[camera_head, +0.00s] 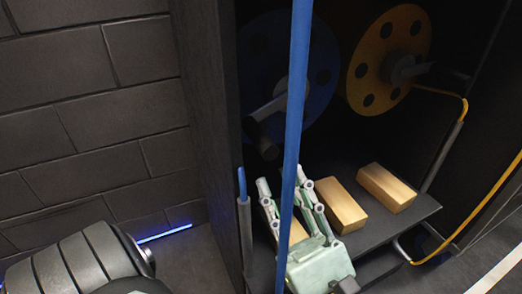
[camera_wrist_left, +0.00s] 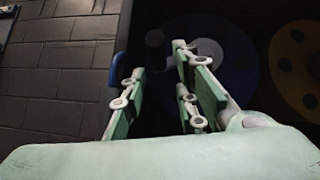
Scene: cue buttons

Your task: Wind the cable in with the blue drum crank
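The blue drum (camera_head: 318,70) is a dark blue disc with holes at the back of a dark cabinet, in shadow. Its grey crank (camera_head: 268,108) points down and left, ending in a dark handle (camera_head: 254,128). In the left wrist view the blue drum (camera_wrist_left: 238,62) is partly behind a finger, and the handle (camera_wrist_left: 155,39) shows beyond the fingertips. A blue cable (camera_head: 297,100) runs vertically across the head view, in front of the drum and gripper. My left gripper (camera_head: 284,184) is open and empty, below and apart from the handle; its fingers also show apart in the wrist view (camera_wrist_left: 160,65).
A yellow drum (camera_head: 409,35) with its own crank and a yellow cable (camera_head: 464,108) is at the right. Wooden blocks (camera_head: 341,206) (camera_head: 386,188) lie on the dark shelf (camera_head: 395,225). A short blue cable end (camera_head: 242,182) sticks up from a grey tube beside the gripper.

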